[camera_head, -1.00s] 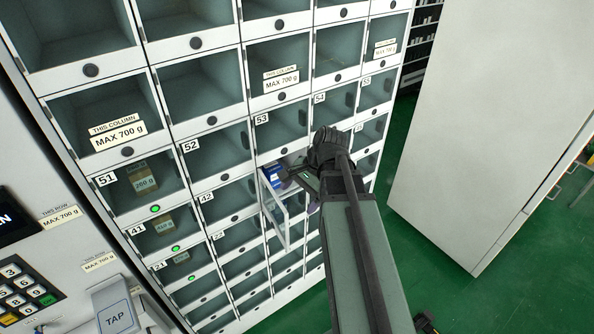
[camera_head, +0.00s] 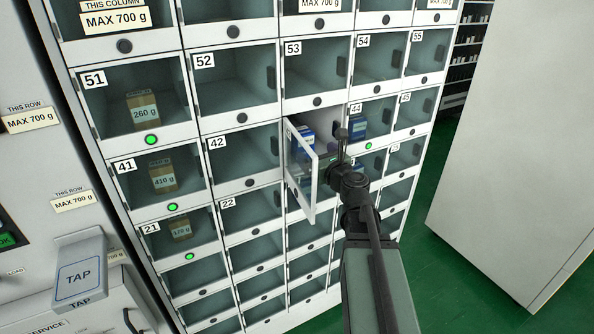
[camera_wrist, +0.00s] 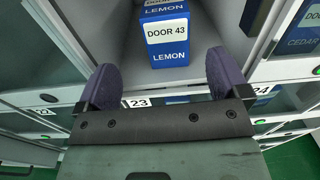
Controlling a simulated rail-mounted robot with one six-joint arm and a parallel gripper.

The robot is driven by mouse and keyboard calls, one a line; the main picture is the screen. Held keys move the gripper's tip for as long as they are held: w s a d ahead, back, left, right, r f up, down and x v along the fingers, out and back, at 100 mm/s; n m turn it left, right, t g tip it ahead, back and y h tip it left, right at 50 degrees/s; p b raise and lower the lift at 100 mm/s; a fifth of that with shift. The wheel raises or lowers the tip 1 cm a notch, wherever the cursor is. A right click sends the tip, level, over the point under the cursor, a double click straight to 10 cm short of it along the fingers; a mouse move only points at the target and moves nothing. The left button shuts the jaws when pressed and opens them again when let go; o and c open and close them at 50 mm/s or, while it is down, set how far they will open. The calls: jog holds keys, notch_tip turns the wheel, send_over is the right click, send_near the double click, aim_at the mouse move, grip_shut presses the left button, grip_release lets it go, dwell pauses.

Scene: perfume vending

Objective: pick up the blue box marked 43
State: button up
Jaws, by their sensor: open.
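The blue box marked DOOR 43 and LEMON (camera_wrist: 167,40) stands upright in its open compartment in the wrist view. In the head view the blue box (camera_head: 306,135) shows partly, behind the edge of the open door (camera_head: 302,172). My gripper (camera_wrist: 164,82) is open, its two purple finger pads spread wide. The box is ahead of the pads, lined up with the gap between them, and nothing is held. In the head view my gripper (camera_head: 337,160) is at the compartment's mouth, right of the door. It hides part of the opening.
The open door sticks out to the left of my gripper. Compartment 44 (camera_head: 358,121), to the right, holds another blue box behind its closed door. Brown boxes stand in compartments 51 (camera_head: 143,109), 41 (camera_head: 163,178) and 21 (camera_head: 181,228). Green floor is clear at right.

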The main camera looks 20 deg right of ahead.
jog(key=shift+m, duration=0.3)
jog(key=w, duration=0.5)
jog(key=shift+w+p, duration=0.3)
jog(key=shift+w, duration=0.1)
jog(key=w, duration=0.5)
jog(key=shift+w+d+r, duration=0.1)
jog(key=shift+d+r, duration=0.1)
jog(key=c, duration=1.1)
jog(key=shift+o, duration=0.2)
